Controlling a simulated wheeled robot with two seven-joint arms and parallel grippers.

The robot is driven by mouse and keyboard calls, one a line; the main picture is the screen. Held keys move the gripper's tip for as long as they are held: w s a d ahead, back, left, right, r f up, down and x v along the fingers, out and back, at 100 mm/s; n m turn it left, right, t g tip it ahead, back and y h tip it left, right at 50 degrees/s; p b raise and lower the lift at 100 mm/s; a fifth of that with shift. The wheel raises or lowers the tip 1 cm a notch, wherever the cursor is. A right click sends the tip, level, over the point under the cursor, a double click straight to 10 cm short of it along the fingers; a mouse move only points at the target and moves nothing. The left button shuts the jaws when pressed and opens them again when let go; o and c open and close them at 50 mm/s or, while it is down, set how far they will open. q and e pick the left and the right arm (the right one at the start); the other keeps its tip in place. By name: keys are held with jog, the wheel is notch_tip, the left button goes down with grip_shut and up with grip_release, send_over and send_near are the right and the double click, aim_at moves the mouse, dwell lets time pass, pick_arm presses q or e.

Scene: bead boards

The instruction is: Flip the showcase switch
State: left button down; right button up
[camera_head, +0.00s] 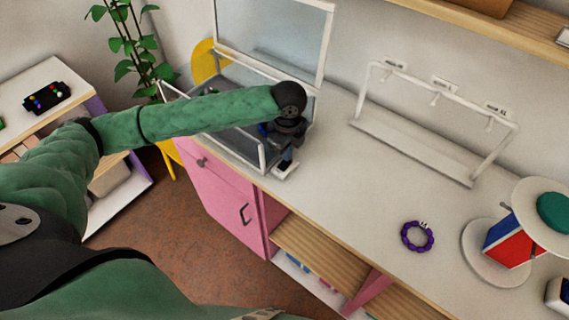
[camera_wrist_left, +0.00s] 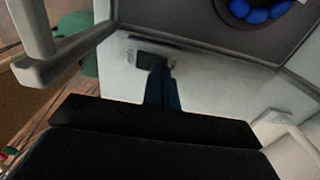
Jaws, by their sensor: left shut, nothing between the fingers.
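The showcase (camera_head: 263,155) is a white-framed glass case on the counter with its glass lid raised. A small switch (camera_head: 286,170) with a pale base sits on the counter by the showcase's front right corner. In the left wrist view the switch (camera_wrist_left: 150,60) shows as a small dark patch beside the case. My left gripper (camera_head: 286,161) points down at the switch, shut and empty. In the left wrist view its fingertips (camera_wrist_left: 162,72) overlap the switch; I cannot tell whether they touch it. The gripper partly hides the switch. My right gripper is not in view.
Blue beads (camera_wrist_left: 262,10) lie in the showcase. A white rack (camera_head: 410,155) stands behind on the counter (camera_head: 350,195). A purple bead bracelet (camera_head: 417,236) and a round tiered stand (camera_head: 490,265) are to the right. The counter between is clear.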

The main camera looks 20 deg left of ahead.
pick_arm(q)
jog(key=shift+f, duration=0.7)
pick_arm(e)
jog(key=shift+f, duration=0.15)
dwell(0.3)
pick_arm(q)
jog(key=shift+r, duration=0.15)
jog(key=shift+r+p, duration=0.75)
jog(key=shift+p, duration=0.05)
jog(key=shift+r+p, duration=0.55)
jog(key=shift+r, duration=0.05)
jog(key=shift+r+p, duration=1.05)
jog(key=shift+p, duration=0.05)
jog(key=shift+r+p, duration=1)
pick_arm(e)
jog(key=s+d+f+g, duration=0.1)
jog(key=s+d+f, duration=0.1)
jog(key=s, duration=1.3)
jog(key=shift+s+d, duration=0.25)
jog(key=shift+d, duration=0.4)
